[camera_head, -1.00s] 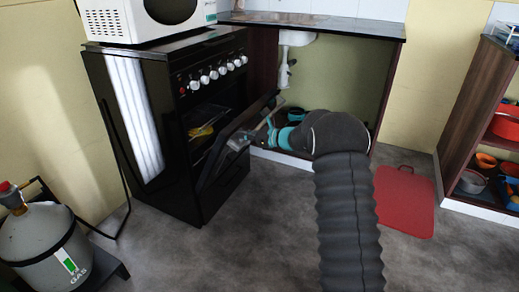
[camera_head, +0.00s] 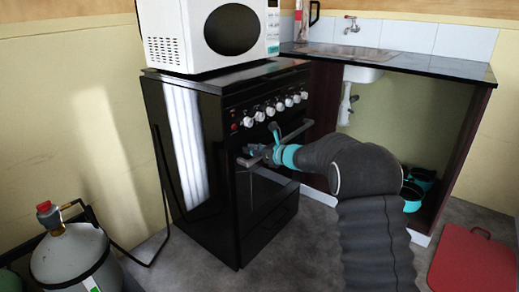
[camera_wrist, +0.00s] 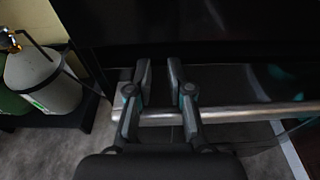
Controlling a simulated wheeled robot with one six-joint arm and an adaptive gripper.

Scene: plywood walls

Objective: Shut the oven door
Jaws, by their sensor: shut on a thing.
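The metal handle (camera_head: 297,132) runs across the door's top. My gripper (camera_head: 264,153) is at the handle. The fingers hide part of the bar.
A white microwave (camera_head: 172,35) sits on the oven. A grey gas cylinder (camera_head: 72,258) stands at the left. A red board (camera_head: 472,262) lies on the floor.

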